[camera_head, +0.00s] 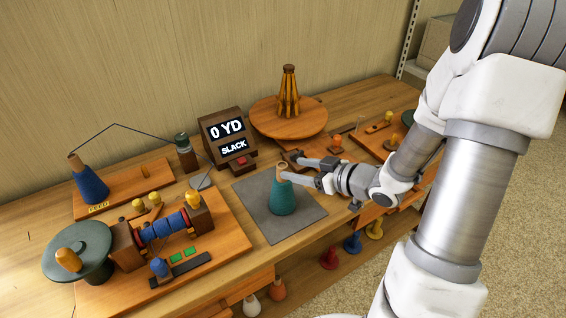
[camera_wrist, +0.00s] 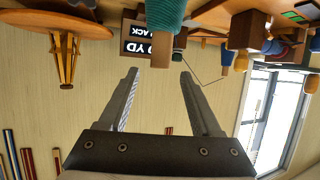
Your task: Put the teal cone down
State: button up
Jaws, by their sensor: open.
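The teal cone (camera_head: 284,197) stands upright on a grey mat (camera_head: 254,203) on the bench. Its bare wooden tip points up. My gripper (camera_head: 291,167) is open, its two fingers level with the cone's tip and reaching in from the right. In the wrist view, which is upside down, the teal cone (camera_wrist: 165,16) is at the top edge with its tip hanging into the picture. There the fingertips of my gripper (camera_wrist: 160,73) lie either side of the tip's line, with empty space between them. I cannot tell whether a finger touches the cone.
A display (camera_head: 226,136) reading "0 YD SLACK" stands behind the mat. A blue cone (camera_head: 90,185) stands on the feed board at left, near a winder (camera_head: 170,225). A round wooden turntable (camera_head: 262,118) is at the back. Several cones sit on a lower shelf.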

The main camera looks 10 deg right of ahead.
jog(key=shift+v, duration=1.65)
